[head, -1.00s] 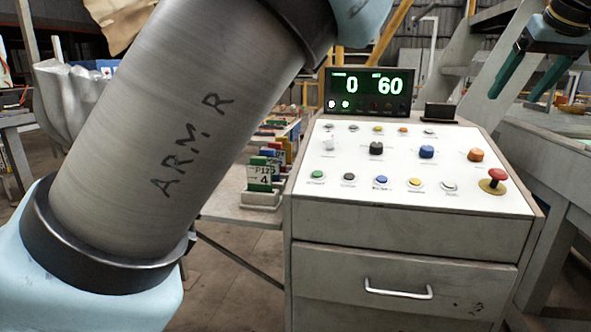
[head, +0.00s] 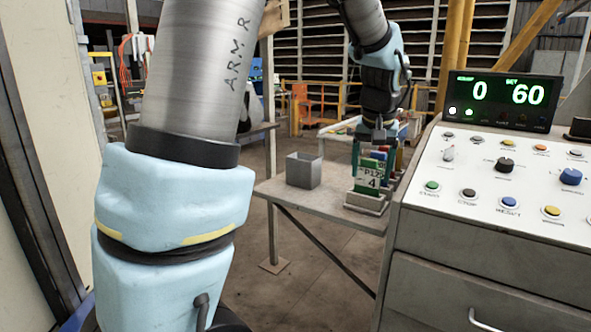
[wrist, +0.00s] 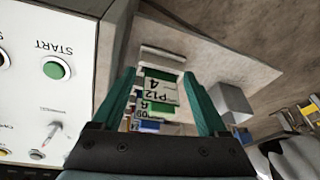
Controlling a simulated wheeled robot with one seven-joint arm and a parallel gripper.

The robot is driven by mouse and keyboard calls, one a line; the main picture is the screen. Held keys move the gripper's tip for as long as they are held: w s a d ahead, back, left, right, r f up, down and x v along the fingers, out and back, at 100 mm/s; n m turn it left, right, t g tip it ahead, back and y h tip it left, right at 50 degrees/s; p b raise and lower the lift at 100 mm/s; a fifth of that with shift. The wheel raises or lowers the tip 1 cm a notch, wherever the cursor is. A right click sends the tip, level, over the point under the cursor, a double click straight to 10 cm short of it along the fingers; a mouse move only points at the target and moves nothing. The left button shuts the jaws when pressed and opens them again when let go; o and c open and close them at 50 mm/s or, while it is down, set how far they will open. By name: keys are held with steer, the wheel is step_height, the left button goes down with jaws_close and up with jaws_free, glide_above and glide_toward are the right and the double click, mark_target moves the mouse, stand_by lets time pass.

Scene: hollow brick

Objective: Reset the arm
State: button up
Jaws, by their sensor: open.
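My gripper (head: 377,140) hangs from my arm left of the control console (head: 440,235), above a row of cards. Its teal fingers show apart and empty in the wrist view (wrist: 158,74), with the cards below between them. The console panel has a blue button labelled RESET (head: 510,202). A green START button (head: 432,186) is at the panel's left end; it also shows upside down in the wrist view (wrist: 54,70). My gripper touches none of the buttons. The display (head: 503,100) reads 0 and 60.
A green-edged card marked P12 4 (head: 370,178) stands at the front of the card row on a low table (head: 325,205). A grey open box (head: 303,170) stands left of it. A pale wall panel (head: 50,130) is at far left. Floor is clear beneath.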

steer(key=s+a+f+n, duration=0.1)
steer(key=s+a+f, duration=0.2)
steer(key=a, duration=0.6)
steer(key=s+a+f+n+g, duration=0.1)
steer(key=s+a+f, duration=0.3)
steer(key=a, duration=0.4)
steer(key=s+a+f+n, duration=0.1)
steer(key=s+a+f, duration=0.2)
steer(key=a, duration=0.6)
step_height(320, 180, down, 6)
steer(key=s+g+b, duration=0.1)
steer(key=s+b, duration=0.1)
steer(key=b, duration=0.3)
steer(key=shift+d+y, duration=0.2)
steer(key=shift+y, duration=0.1)
steer(key=shift+f, duration=0.1)
